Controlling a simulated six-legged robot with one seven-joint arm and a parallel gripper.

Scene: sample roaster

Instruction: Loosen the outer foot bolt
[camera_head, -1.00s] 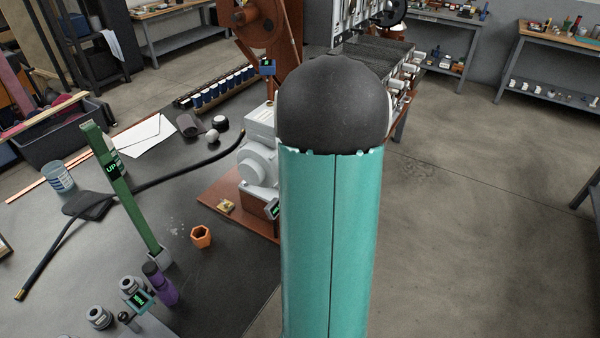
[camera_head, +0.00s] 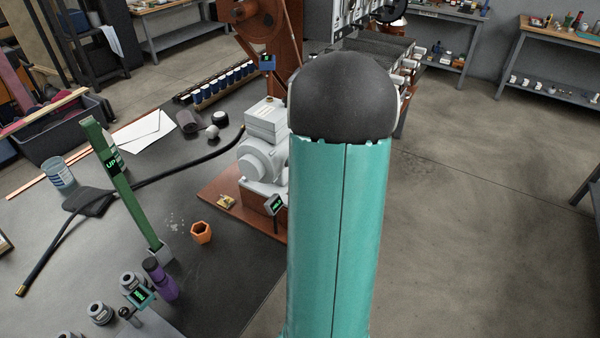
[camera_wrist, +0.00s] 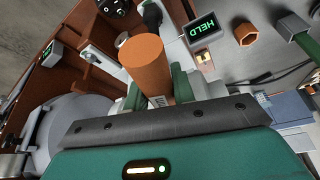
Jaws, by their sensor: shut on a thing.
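My gripper (camera_wrist: 158,100) shows in the wrist view with its green fingers closed around an orange-brown cylinder (camera_wrist: 146,62), which looks like a tool handle. The cylinder's far end lies over the area of a grey machine and brown base, and what it meets there is hidden. A small display (camera_wrist: 203,27) beside it reads HELD. In the head view the grey motor-like machine (camera_head: 262,160) stands on a brown base (camera_head: 222,190). My teal arm hides part of the machine and all of my gripper there. I cannot make out the outer foot bolt in either view.
On the dark table are an orange hexagonal cup (camera_head: 202,232), a green post (camera_head: 125,185) with a display reading UP, a purple bottle (camera_head: 160,280) and a black hose (camera_head: 180,171). Open floor (camera_head: 470,220) lies to the right.

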